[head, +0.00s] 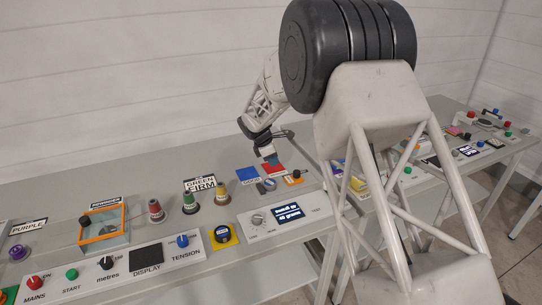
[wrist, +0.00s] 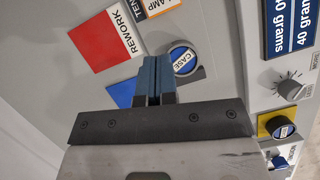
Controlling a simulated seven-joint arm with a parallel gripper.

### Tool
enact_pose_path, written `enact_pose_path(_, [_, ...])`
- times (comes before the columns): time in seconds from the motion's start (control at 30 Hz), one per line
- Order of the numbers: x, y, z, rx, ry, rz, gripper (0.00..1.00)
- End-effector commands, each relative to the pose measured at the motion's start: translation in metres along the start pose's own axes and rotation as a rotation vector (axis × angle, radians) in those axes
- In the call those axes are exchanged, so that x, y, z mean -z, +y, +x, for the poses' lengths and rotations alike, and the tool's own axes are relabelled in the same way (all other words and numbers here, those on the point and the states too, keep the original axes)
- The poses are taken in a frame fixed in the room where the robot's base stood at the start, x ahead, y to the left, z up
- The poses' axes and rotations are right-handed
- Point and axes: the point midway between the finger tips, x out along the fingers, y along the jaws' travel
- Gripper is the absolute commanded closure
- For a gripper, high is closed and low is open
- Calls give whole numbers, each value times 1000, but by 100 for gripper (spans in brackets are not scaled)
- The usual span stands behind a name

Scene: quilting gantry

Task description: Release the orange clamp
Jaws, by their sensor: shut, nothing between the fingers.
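The orange clamp (head: 293,178) shows in the head view as a small orange plate with a dark knob, right of the red card. In the wrist view only part of its orange-edged label (wrist: 160,6), reading "AMP", shows at the top edge; its knob is out of that view. My gripper (head: 271,160) has blue fingers and hovers over the bench by the red card, left of the clamp and apart from it. In the wrist view the fingers (wrist: 157,72) are together and empty, pointing beside the blue CASE knob.
A red REWORK card (wrist: 104,40) and a partly hidden blue card (wrist: 122,92) lie near the fingers. The blue CASE knob (wrist: 183,58) stands close by. Several cones (head: 189,203) stand left.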

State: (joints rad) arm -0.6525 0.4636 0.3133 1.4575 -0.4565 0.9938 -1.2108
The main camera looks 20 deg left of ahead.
Motion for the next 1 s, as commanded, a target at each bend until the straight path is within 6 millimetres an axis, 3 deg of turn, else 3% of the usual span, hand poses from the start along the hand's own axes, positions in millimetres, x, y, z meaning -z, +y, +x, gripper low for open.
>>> enact_pose_path(0.37, [0,0,60,2,0,0,100])
enact_pose_path(0.7, [-33,0,71,0,0,1,100])
enact_pose_path(1.0, [-37,0,73,0,0,-1,100])
